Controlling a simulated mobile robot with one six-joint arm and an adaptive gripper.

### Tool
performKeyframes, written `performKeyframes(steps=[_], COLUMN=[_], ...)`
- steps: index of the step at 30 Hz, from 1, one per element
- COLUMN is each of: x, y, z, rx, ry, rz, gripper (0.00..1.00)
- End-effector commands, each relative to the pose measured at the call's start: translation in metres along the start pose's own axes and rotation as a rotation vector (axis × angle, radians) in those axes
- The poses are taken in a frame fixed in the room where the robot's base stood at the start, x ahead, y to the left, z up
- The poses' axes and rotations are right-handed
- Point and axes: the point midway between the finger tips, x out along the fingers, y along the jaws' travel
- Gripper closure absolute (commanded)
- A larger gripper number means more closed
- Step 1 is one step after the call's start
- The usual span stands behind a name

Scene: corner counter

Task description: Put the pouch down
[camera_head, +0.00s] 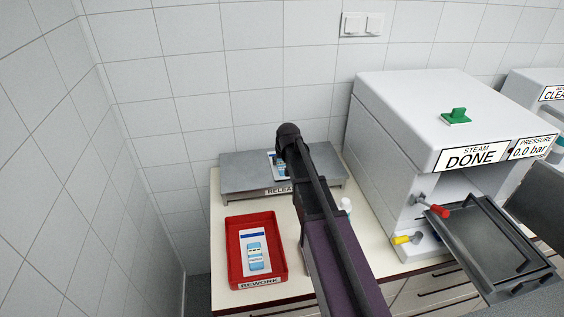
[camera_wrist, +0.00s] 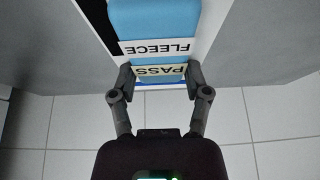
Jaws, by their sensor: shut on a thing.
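The pouch (camera_wrist: 155,18) is white and light blue, with labels reading FLEECE and PASS. In the wrist view, the fingers of my gripper (camera_wrist: 159,76) sit on both sides of its near end, shut on it. In the head view, part of the pouch (camera_head: 274,165) shows at the left of my arm, over the grey platform (camera_head: 235,179) labelled RELEASE. My arm hides the rest of it and the fingers. I cannot tell whether the pouch touches the platform.
A red REWORK tray (camera_head: 281,262) holding another blue and white pouch (camera_head: 255,255) stands in front. A white steam unit (camera_head: 400,110) reading DONE stands right, its dark tray (camera_head: 490,240) sticking out. A small white bottle (camera_head: 346,205) stands beside my arm. Tiled walls close the back and left.

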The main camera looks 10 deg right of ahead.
Motion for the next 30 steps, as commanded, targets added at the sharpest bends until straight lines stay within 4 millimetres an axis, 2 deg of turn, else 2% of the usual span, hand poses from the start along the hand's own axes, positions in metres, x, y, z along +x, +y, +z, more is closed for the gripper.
performKeyframes(steps=[4, 5, 6, 8, 23, 30], x=[0.004, 0.003, 0.003, 0.003, 0.002, -0.007], y=[0.000, 0.000, 0.000, 0.000, 0.000, 0.000], z=[0.002, 0.001, 0.001, 0.001, 0.001, -0.001], rx=[0.000, 0.000, 0.000, 0.000, 0.000, 0.000], ry=[0.000, 0.000, 0.000, 0.000, 0.000, 0.000], rz=[0.000, 0.000, 0.000, 0.000, 0.000, 0.000], gripper=[0.95, 0.32, 0.20, 0.04, 0.04, 0.04])
